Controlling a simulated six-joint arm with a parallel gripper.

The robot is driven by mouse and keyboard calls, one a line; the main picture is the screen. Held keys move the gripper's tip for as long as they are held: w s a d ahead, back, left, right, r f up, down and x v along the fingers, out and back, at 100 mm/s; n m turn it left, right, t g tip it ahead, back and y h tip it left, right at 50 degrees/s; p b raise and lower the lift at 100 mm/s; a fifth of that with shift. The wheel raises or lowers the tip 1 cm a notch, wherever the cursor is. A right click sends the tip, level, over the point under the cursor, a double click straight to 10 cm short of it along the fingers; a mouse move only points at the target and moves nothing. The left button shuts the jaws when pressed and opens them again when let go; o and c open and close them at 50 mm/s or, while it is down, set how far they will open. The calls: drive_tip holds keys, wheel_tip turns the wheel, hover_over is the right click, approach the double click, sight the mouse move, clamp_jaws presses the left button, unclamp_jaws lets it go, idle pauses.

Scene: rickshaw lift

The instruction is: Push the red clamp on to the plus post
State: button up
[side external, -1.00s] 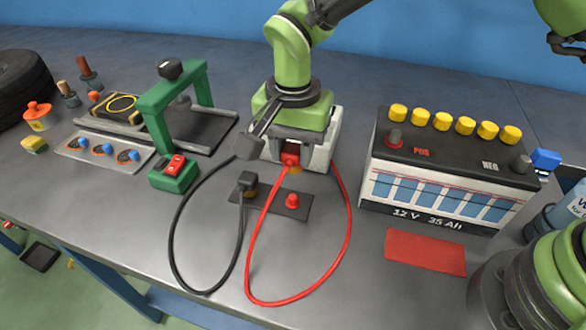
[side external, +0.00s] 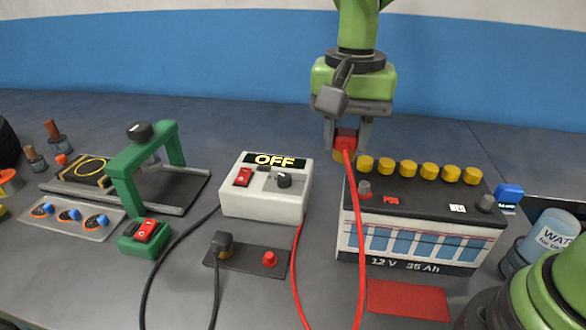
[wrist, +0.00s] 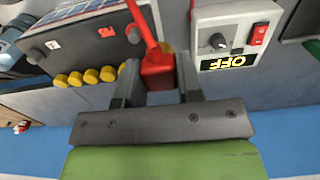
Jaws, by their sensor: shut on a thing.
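My gripper (side external: 347,142) is shut on the red clamp (side external: 345,137), whose red cable hangs down in front. In the wrist view the red clamp (wrist: 157,72) sits between the two fingers. The clamp is in the air, above and a little left of the plus post (side external: 364,188), a grey stub by the red POS label on the battery (side external: 425,212). The clamp and the post are apart. The minus post (side external: 486,203) is bare at the battery's right end.
The charger (side external: 262,205) shows OFF and stands left of the battery. The black clamp (side external: 223,243) and a red peg (side external: 269,258) are on a dark plate (side external: 249,262). Yellow caps (side external: 407,169) line the battery's back edge. A red mat (side external: 408,299) lies in front.

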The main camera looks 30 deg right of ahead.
drive_tip(key=shift+s+d+r, duration=0.85)
drive_tip(key=shift+s+d, duration=0.15)
drive_tip(key=shift+d, duration=0.15)
drive_tip(key=shift+s+d, duration=0.2)
drive_tip(key=shift+d, duration=0.05)
drive_tip(key=shift+f, duration=0.1)
hover_over(365, 183)
drive_tip(key=shift+f, duration=2.1)
drive_tip(key=shift+f, duration=1.7)
drive_tip(key=o, duration=1.2)
drive_tip(key=shift+r, duration=0.1)
